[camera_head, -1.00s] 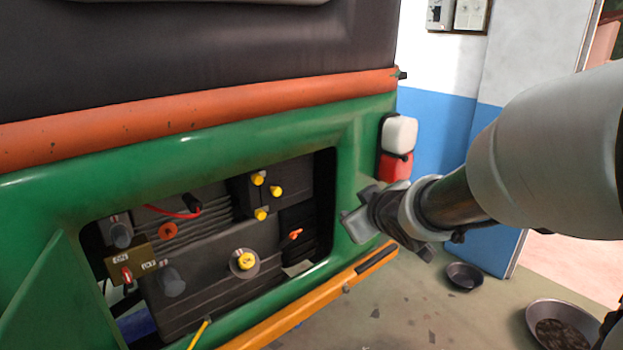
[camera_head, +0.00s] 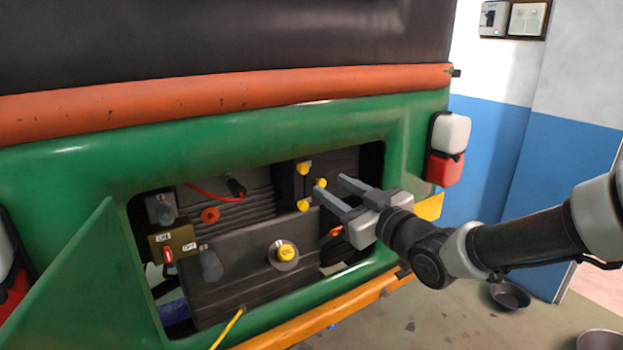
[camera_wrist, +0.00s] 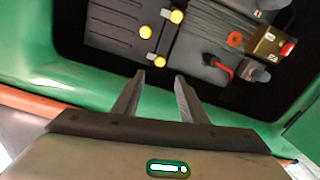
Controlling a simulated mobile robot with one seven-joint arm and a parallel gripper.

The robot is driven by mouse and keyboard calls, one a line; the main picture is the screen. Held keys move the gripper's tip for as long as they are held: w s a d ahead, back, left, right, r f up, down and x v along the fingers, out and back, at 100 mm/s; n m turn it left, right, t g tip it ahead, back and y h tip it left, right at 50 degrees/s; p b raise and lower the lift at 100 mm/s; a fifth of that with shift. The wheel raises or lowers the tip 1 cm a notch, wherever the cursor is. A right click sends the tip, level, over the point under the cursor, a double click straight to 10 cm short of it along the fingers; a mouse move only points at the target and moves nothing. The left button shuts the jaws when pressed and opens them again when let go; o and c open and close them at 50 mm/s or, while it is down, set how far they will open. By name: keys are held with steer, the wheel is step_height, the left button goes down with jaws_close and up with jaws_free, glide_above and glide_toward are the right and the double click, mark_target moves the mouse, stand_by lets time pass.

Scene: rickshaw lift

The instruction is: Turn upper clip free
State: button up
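Yellow knobs sit on a dark box in the open rear bay of the green rickshaw. I take the topmost, the upper clip (camera_head: 303,168), as the task's clip; it also shows in the wrist view (camera_wrist: 160,61). A second yellow knob (camera_head: 320,183) is to its right and a lower one (camera_head: 303,205) is below. My gripper (camera_head: 330,183) is open and empty, its two fingers pointing into the bay. In the wrist view, the upper clip lies just beyond the gap between the fingertips (camera_wrist: 160,76), with no visible contact.
The green bay frame (camera_head: 408,150) surrounds the opening. A yellow oil cap (camera_head: 287,251), a red cable (camera_head: 212,195) and a switch plate (camera_head: 172,243) are inside. The open green flap (camera_head: 90,285) stands at left. An orange bumper (camera_head: 320,318) runs below.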

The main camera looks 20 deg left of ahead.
mark_target(305, 169)
steer(key=x, duration=1)
steer(key=shift+w, duration=0.2)
steer(key=shift+b, duration=0.3)
jaws_close()
